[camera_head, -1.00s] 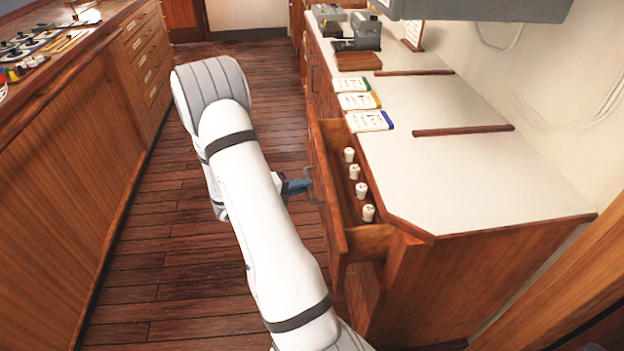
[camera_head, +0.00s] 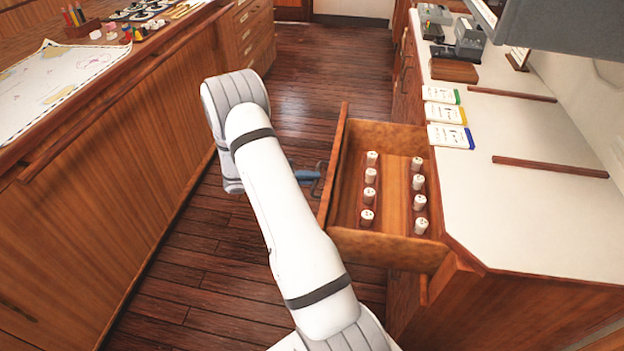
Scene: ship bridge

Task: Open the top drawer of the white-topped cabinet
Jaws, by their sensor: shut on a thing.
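The white-topped cabinet (camera_head: 520,215) stands on the right, with wooden sides and a white counter. Its top drawer (camera_head: 385,245) is pulled far out over the floor. Inside it stand two rows of small white cylinders (camera_head: 369,195). My gripper (camera_head: 316,178) is at the outer face of the drawer front, shut on the drawer's handle. My white arm covers part of the gripper, and the grip itself is small in the picture.
A long wooden cabinet (camera_head: 110,190) with a chart (camera_head: 55,85) on top stands on the left. Dark plank floor (camera_head: 310,75) lies free between the cabinets. Several booklets (camera_head: 446,113) lie on the white counter. A grey box (camera_head: 560,30) hangs above it.

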